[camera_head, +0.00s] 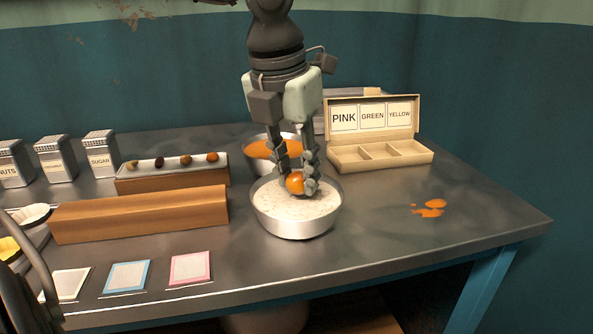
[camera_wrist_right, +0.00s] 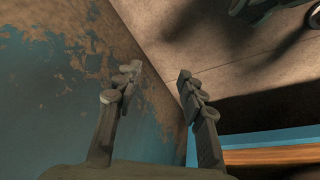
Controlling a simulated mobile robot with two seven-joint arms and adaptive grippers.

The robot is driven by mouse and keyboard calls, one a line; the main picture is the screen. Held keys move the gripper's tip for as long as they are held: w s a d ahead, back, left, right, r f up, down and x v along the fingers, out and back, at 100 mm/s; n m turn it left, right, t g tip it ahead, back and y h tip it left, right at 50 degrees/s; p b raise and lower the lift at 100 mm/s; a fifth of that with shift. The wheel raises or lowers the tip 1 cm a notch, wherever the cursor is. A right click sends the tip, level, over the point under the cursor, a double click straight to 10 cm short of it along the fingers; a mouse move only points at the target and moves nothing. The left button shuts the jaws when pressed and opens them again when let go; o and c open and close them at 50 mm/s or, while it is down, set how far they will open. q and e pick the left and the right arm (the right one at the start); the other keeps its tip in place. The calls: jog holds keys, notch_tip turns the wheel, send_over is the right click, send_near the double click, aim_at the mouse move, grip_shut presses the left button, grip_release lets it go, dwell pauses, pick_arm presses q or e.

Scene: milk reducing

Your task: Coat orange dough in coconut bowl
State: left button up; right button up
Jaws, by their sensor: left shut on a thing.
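The coconut bowl (camera_head: 297,227) is a metal bowl of whitish flakes near the middle of the table. My left gripper (camera_head: 298,184) points down over it, shut on an orange dough ball (camera_head: 294,183). The ball is at the bowl's opening, close to the flakes; I cannot tell whether it touches them. Its visible side looks smooth and orange, and the fingers hide part of it. In the right wrist view, my right gripper (camera_wrist_right: 158,78) has its fingers apart with nothing between them, facing a wall and ceiling. It does not show clearly in the head view.
A bowl of orange coating (camera_head: 259,150) stands just behind. A box (camera_head: 380,153) labelled pink, green and yellow has empty compartments. A wooden block (camera_head: 140,214), a tray with several balls (camera_head: 173,162), tins (camera_head: 100,155) and coloured cards (camera_head: 190,268) fill the left. Orange spills (camera_head: 430,212) mark the right.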

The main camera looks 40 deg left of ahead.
aim_at(296, 193)
pick_arm(q)
jog(key=shift+s+b+x, duration=0.25)
jog(key=shift+b+x, duration=1.7)
pick_arm(e)
jog(key=w+d+v, duration=0.1)
jog(key=v, duration=0.8)
jog(key=shift+d+r+h, duration=0.2)
jog(key=shift+r+h, duration=0.1)
jog(key=shift+r, duration=0.25)
pick_arm(q)
jog(key=shift+s, duration=0.2)
jog(key=shift+f+b, duration=0.35)
jog(key=shift+b, duration=0.25)
pick_arm(e)
jog(key=shift+f, duration=0.55)
pick_arm(q)
jog(key=shift+d+b, duration=0.1)
jog(key=shift+b, duration=0.2)
pick_arm(e)
jog(key=shift+f, duration=0.3)
jog(key=shift+f, duration=0.1)
pick_arm(q)
jog(key=shift+s+d+b, duration=0.1)
jog(key=shift+d+b, duration=0.15)
jog(key=shift+b, duration=0.15)
jog(key=shift+w+d+b, duration=0.25)
jog(key=shift+b, duration=0.2)
pick_arm(e)
jog(key=shift+f, duration=0.75)
